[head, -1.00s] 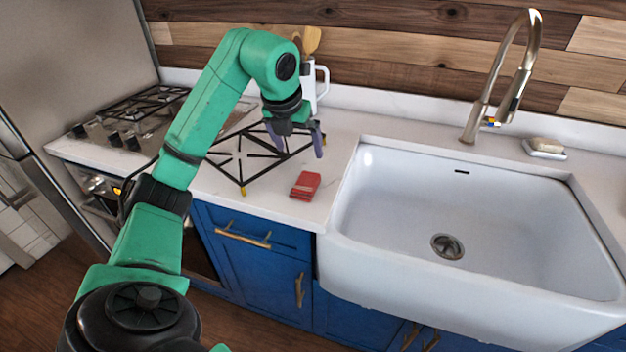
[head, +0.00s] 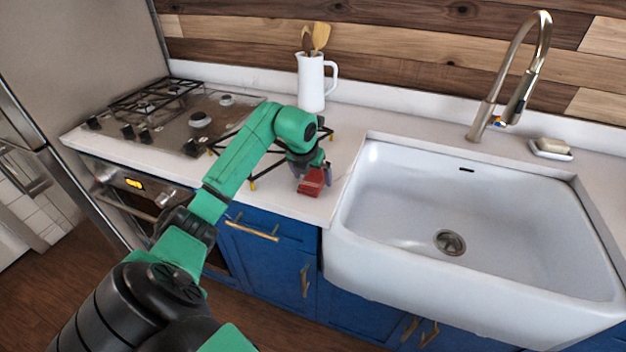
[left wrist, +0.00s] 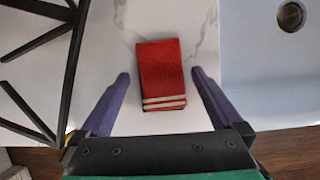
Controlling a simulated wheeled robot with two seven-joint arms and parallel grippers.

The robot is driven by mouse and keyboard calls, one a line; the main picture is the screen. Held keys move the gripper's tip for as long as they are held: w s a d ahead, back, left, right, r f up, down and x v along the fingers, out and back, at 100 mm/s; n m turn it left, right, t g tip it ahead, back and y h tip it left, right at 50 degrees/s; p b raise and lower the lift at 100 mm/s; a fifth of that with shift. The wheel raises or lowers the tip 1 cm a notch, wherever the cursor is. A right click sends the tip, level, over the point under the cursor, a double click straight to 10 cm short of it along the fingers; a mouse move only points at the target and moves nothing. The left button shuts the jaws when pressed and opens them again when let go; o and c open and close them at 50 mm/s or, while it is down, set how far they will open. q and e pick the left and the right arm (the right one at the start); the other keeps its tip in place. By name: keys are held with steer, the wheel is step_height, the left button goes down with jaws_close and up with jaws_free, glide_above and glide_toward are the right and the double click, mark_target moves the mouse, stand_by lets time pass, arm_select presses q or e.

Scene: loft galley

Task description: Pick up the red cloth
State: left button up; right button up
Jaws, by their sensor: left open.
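The red cloth (head: 311,184) is a small folded bundle with pale stripes at one end. It lies on the white counter just left of the sink. In the left wrist view the red cloth (left wrist: 162,75) lies ahead of and partly between the two purple fingers. My left gripper (head: 313,180) is open, pointing down at the cloth, with a finger on either side of it. In the left wrist view the left gripper (left wrist: 160,82) shows bare counter between each finger and the cloth. My right gripper is not in view.
A black metal grate (head: 257,160) lies on the counter left of the cloth. The white sink (head: 400,190) is close on the right, with a tall faucet (head: 510,85). A white pitcher with wooden utensils (head: 311,82) stands behind. The stove (head: 165,120) is at the left.

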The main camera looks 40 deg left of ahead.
mark_target(312, 179)
arm_select(q)
steer(key=shift+f, duration=0.2)
stand_by(0.3)
steer(key=c, duration=1.4)
steer(key=shift+r, duration=0.4)
step_height(312, 179, up, 20)
steer(key=shift+f, duration=0.15)
